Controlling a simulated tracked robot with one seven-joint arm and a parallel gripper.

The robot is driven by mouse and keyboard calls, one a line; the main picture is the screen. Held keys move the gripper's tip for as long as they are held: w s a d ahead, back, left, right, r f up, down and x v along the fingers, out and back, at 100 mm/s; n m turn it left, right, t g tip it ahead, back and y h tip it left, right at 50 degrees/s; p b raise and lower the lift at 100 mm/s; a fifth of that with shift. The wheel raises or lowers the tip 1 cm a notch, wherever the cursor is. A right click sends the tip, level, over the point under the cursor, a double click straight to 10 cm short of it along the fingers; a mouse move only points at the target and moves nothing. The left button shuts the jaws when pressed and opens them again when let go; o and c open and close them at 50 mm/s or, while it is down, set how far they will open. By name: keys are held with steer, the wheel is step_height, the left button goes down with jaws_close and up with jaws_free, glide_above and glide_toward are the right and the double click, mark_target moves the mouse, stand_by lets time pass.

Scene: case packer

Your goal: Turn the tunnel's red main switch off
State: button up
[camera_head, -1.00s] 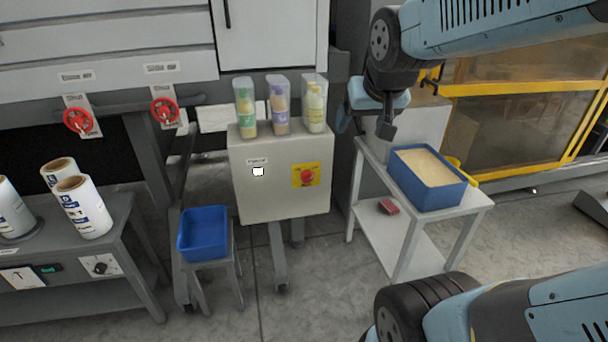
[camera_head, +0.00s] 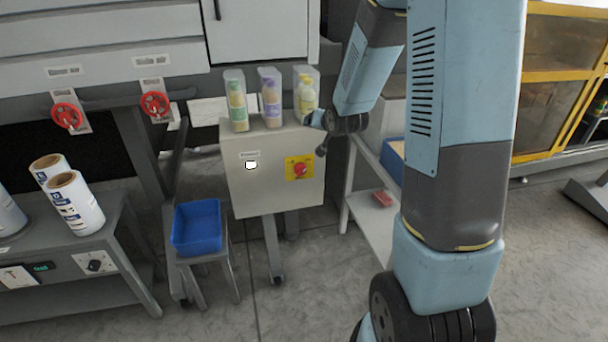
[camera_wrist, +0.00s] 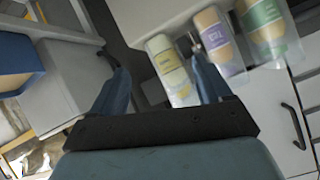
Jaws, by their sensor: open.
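The red switch knob (camera_head: 301,170) sits on a yellow plate on the front of a pale grey cabinet (camera_head: 262,190), on the right side of that face. A white button (camera_head: 251,165) under a small label is to its left; the label is too small to read. My gripper (camera_head: 315,134) is open and empty at the cabinet's upper right edge, above and to the right of the knob, apart from it. In the wrist view my gripper (camera_wrist: 163,82) shows two spread blue fingers. The knob is not visible there.
Bottles (camera_head: 270,98) in clear holders stand on the cabinet top, close to my gripper. Two red handwheels (camera_head: 154,105) are on the machine at left. A blue bin (camera_head: 197,228) stands on a stool. My arm partly hides a white side table (camera_head: 362,212).

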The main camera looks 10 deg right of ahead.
steer(key=w+f+m+t, duration=0.15)
steer(key=w+f, duration=0.25)
steer(key=f, duration=0.5)
steer(key=m+t+y, duration=0.2)
steer(key=m+t, duration=0.2)
steer(key=t, duration=0.1)
glide_toward(303, 173)
steer(key=shift+g, duration=0.25)
steer(key=w, duration=0.3)
steer(key=w+a, duration=0.1)
steer(key=w, duration=0.5)
steer(key=shift+w+a+r, duration=0.15)
steer(key=shift+w+r, duration=0.05)
steer(key=shift+r, duration=0.05)
steer(key=shift+c, duration=0.3)
steer(key=c, duration=0.9)
steer(key=shift+d, duration=0.2)
steer(key=shift+c, duration=0.4)
steer(key=shift+a, duration=0.1)
